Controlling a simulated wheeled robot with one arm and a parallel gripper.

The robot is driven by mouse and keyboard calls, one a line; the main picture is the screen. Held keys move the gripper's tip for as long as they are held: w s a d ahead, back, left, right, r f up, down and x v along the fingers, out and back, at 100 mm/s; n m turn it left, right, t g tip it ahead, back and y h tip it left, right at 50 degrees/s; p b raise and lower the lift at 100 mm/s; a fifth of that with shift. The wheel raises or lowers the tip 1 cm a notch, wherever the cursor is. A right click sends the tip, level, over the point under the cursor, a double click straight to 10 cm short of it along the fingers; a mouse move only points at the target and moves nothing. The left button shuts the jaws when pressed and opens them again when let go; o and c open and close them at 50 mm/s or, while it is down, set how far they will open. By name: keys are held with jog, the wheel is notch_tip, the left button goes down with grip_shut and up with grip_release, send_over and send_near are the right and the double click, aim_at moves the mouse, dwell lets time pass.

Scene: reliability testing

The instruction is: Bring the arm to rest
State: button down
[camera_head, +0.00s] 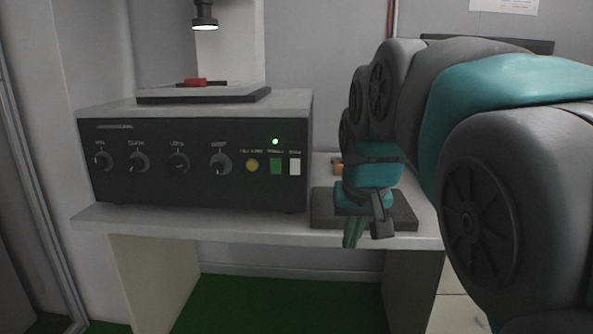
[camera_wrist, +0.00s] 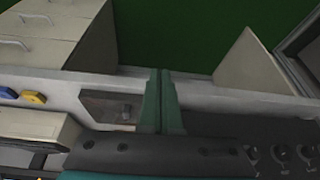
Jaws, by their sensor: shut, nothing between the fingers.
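My arm, grey and teal, reaches in from the right of the head view. My gripper (camera_head: 353,240) points down in front of the bench's front edge, beside a dark flat block (camera_head: 405,213) on the bench. In the wrist view my gripper (camera_wrist: 163,75) shows its two green fingers together with nothing between them. The dark block (camera_wrist: 100,104) lies left of the fingers there.
A black test machine (camera_head: 200,190) with knobs and a lit green lamp stands left on the white bench (camera_head: 250,225). A red piece (camera_head: 195,82) lies on a plate on top. Yellow (camera_wrist: 34,98) and blue (camera_wrist: 8,92) pieces lie on the bench. Green floor (camera_head: 290,305) is clear.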

jog(key=s+d+f+g, duration=0.2)
jog(key=s+f+g, duration=0.1)
jog(key=s+f, duration=0.7)
jog(key=s+d+f+g, duration=0.3)
jog(key=s+f, duration=0.8)
jog(key=s, duration=0.6)
jog(key=shift+s+d+f, duration=0.2)
jog(key=shift+s+d, duration=0.05)
jog(key=shift+s, duration=0.15)
